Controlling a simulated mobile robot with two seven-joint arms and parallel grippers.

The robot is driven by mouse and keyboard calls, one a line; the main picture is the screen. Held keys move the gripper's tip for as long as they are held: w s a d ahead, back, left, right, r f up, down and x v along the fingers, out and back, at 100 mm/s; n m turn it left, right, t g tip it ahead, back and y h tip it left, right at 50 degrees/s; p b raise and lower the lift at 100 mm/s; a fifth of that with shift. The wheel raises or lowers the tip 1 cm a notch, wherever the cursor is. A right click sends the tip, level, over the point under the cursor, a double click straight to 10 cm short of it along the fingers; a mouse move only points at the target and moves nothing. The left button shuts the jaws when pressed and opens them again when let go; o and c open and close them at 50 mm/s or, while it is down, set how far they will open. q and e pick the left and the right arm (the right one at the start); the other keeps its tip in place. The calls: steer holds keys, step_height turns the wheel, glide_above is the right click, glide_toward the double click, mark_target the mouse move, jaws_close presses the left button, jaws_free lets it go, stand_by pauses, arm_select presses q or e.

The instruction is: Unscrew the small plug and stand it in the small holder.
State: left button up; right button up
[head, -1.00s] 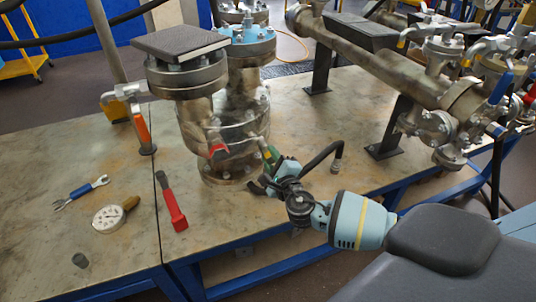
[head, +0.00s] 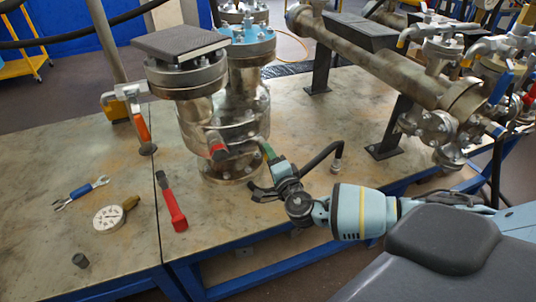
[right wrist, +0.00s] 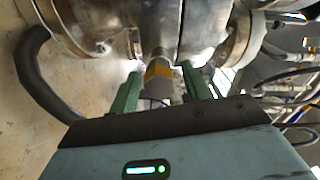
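The plug, a grey metal piece with a yellow band (right wrist: 160,70), sticks out from the flanged vessel (head: 222,125) in the right wrist view. In the head view I cannot make the plug out. My right gripper (right wrist: 161,72) has its two green fingers on either side of the plug, with small gaps visible, so it looks open around it. In the head view this gripper (head: 268,151) points at the vessel's lower right side. My left gripper is not in view.
A red-handled tool (head: 172,205), a round gauge (head: 108,218) and a blue-handled wrench (head: 80,192) lie on the left of the table (head: 125,245). A black bent hose or handle (head: 322,155) is right of my gripper. A large pipe assembly (head: 385,65) fills the back right.

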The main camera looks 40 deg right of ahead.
steer(key=shift+s, duration=0.1)
steer(key=p+v, duration=0.1)
steer(key=v, duration=0.6)
steer(key=shift+s+a, duration=0.15)
steer(key=shift+s, duration=0.15)
steer(key=shift+c, duration=0.2)
